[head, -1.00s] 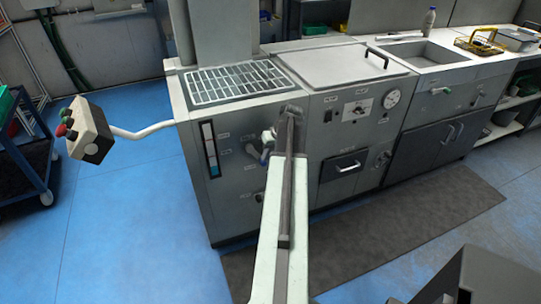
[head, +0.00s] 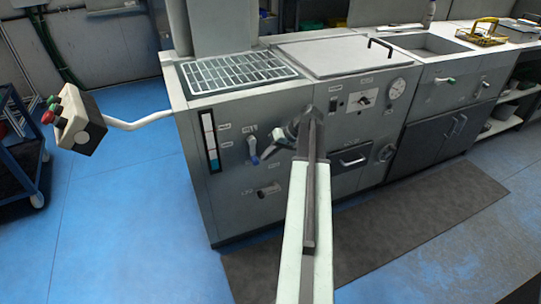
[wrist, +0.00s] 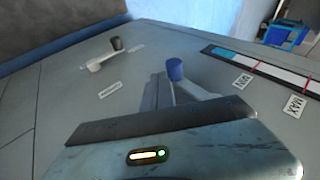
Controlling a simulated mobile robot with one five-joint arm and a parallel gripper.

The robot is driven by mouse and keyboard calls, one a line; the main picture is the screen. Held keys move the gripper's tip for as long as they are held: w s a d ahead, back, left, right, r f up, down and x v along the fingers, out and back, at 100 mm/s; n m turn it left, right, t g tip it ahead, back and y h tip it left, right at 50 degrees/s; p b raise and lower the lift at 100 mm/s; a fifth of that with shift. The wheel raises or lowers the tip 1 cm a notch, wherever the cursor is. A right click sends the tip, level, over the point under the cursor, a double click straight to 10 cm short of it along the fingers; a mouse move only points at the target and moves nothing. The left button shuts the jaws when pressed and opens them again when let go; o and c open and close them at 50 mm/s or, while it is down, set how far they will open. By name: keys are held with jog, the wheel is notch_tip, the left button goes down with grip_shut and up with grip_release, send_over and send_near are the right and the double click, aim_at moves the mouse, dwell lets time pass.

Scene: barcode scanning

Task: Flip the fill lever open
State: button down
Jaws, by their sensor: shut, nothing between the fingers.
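A pale lever with a blue knob (head: 254,158) hangs down from the front panel of the grey machine, just right of the level gauge; I take it as the fill lever, though its label is too small to read. The blue knob also shows in the wrist view (wrist: 175,69), just beyond my gripper. My gripper (head: 267,154) is shut and empty, close to the right of the blue knob in the head view. I cannot tell whether they touch.
A second lever with a black knob (wrist: 116,43) sits on the same panel, below the blue one in the head view (head: 268,190). The level gauge (head: 210,141) is left of the levers. A control box (head: 75,120) sticks out left on a white arm.

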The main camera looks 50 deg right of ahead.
jog(key=shift+w+a+f, duration=0.1)
jog(key=shift+w+a, duration=0.1)
jog(key=shift+a, duration=0.05)
dwell(0.4)
jog(key=s+d+r+p, duration=0.7)
jog(key=d, duration=0.2)
jog(key=shift+r, duration=0.25)
